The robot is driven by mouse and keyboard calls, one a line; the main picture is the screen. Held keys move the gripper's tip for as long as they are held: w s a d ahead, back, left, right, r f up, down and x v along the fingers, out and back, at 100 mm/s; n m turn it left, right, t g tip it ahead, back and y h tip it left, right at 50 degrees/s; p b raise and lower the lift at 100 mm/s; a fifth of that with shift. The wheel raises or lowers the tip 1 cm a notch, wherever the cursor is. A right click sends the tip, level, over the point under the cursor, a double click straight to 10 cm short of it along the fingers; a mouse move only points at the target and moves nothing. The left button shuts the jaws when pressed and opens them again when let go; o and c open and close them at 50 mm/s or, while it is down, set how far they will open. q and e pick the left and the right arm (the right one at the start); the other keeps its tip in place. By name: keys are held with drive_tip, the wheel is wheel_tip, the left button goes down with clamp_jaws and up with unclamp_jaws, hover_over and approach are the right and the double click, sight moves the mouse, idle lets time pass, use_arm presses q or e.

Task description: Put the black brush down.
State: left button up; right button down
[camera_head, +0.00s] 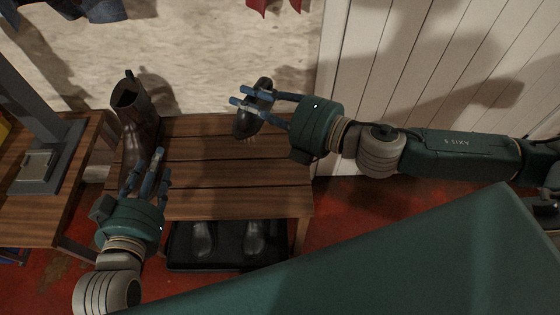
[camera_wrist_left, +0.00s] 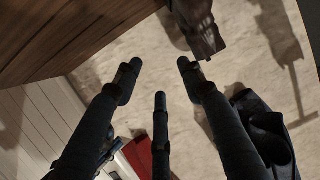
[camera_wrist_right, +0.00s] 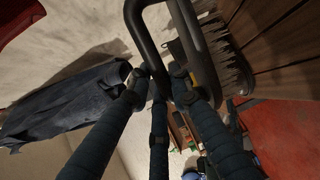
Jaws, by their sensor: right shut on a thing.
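The black brush (camera_head: 245,124) is in my right gripper (camera_head: 245,96), near the back right of the slatted wooden bench (camera_head: 220,185). In the right wrist view its looped black handle (camera_wrist_right: 205,75) lies between my fingers, and its bristles (camera_wrist_right: 235,75) face the wooden slats. I cannot tell whether the brush touches the bench. My right gripper is shut on the brush. My left gripper (camera_head: 145,170) is over the left part of the bench. Its fingers are apart and empty in the left wrist view (camera_wrist_left: 160,78).
A brown boot (camera_head: 130,105) stands at the bench's back left, close to my left gripper. A dark tray (camera_head: 225,262) with a pair of shoes is under the bench. A wooden table (camera_head: 45,215) stands at the left. The bench's middle and front right are clear.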

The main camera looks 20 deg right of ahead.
drive_tip(key=shift+s+d+r+n+g+y+p, duration=0.4)
drive_tip(key=shift+r+n+g+y+p, duration=0.1)
drive_tip(key=shift+n+g+y, duration=0.1)
drive_tip(key=shift+s+d+r+n+g+y+p, duration=0.4)
drive_tip(key=shift+n+g+y+p, duration=0.1)
drive_tip(key=shift+n+g+y, duration=0.1)
drive_tip(key=s+d+r+n+g+y+p, duration=0.1)
drive_tip(key=s+d+n+g+y+p, duration=0.1)
drive_tip(key=s+d+n+g+p, duration=0.1)
use_arm(q)
drive_tip(key=s+a+f+g+y+b, duration=0.1)
drive_tip(key=s+a+f+g, duration=0.2)
drive_tip(key=s+f+g, duration=0.35)
drive_tip(key=s+a+f+g+y+b, duration=0.1)
drive_tip(key=s+a+f+g+y, duration=0.2)
drive_tip(key=s+f, duration=0.6)
drive_tip(key=w+d+r+t+h+b, duration=0.2)
drive_tip(key=w+d+r+t, duration=0.1)
drive_tip(key=w+r+t, duration=0.3)
drive_tip(key=w+d+r+t+h+b, duration=0.2)
drive_tip(key=w+d+r+t, duration=0.2)
drive_tip(key=w+r, duration=0.7)
wheel_tip(320, 180, up, 3)
drive_tip(key=shift+r+t+h+b, duration=0.1)
drive_tip(key=shift+t+h+b, duration=0.3)
drive_tip(key=shift+t, duration=0.55)
use_arm(e)
drive_tip(key=f, duration=1.8)
drive_tip(key=shift+d+f, duration=0.2)
drive_tip(key=shift+f, duration=0.2)
